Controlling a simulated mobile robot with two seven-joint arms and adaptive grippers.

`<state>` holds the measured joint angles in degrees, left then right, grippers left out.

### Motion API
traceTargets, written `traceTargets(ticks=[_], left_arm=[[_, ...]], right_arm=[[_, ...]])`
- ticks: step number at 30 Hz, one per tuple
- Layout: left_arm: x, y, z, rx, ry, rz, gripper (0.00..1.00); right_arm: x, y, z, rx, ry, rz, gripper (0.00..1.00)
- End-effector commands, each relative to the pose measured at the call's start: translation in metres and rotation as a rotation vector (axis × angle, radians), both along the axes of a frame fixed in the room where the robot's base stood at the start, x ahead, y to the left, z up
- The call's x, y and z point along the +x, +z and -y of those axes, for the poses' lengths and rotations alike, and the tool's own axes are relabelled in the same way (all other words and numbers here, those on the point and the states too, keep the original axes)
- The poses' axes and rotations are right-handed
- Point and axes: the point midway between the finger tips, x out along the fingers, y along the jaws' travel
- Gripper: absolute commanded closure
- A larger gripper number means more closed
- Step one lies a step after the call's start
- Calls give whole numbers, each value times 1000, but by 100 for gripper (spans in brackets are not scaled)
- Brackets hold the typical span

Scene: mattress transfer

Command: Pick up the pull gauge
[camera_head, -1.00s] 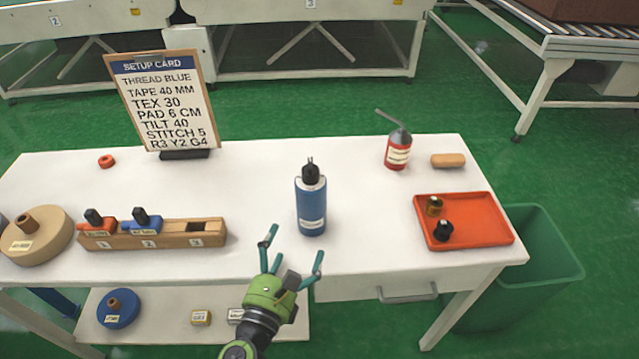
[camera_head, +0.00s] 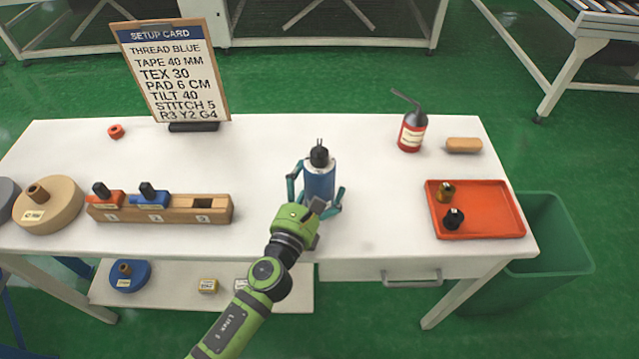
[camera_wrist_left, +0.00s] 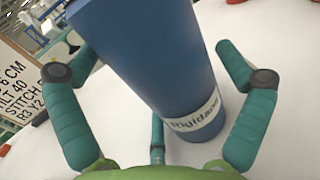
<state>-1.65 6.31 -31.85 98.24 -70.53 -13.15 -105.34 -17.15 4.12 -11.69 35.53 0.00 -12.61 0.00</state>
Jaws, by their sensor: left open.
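The pull gauge appears to be the blue cylinder (camera_head: 319,180) with a black top and a small prong at its tip. It stands upright on the white table. My left gripper (camera_head: 315,192) is open, with its teal fingers on either side of the cylinder. In the left wrist view the blue cylinder (camera_wrist_left: 150,60) fills the space between the spread fingers (camera_wrist_left: 157,90); a gap shows at the right finger. A white label is near its base. My right gripper is not in view.
On the white table (camera_head: 270,140), a wooden block (camera_head: 160,216) with red and blue pieces and a setup card (camera_head: 175,75) are left. A red bottle (camera_head: 411,135) and an orange tray (camera_head: 490,210) are right. A green bin (camera_head: 570,230) stands beside the table.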

Motion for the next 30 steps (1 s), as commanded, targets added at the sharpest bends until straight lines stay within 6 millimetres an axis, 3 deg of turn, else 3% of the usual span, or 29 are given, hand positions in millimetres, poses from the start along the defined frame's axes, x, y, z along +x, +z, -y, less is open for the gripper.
traceTargets(ticks=[4,9,10,22,30], left_arm=[[0,0,0,0,0,0,0],[0,0,0,0,0,-1,68],[0,0,0,0,0,-1,76],[0,8,0,-1,-1,6,76],[0,43,0,0,-2,9,76]], right_arm=[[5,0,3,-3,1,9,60],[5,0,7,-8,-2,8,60],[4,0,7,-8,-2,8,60],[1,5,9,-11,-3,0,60],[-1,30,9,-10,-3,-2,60]])
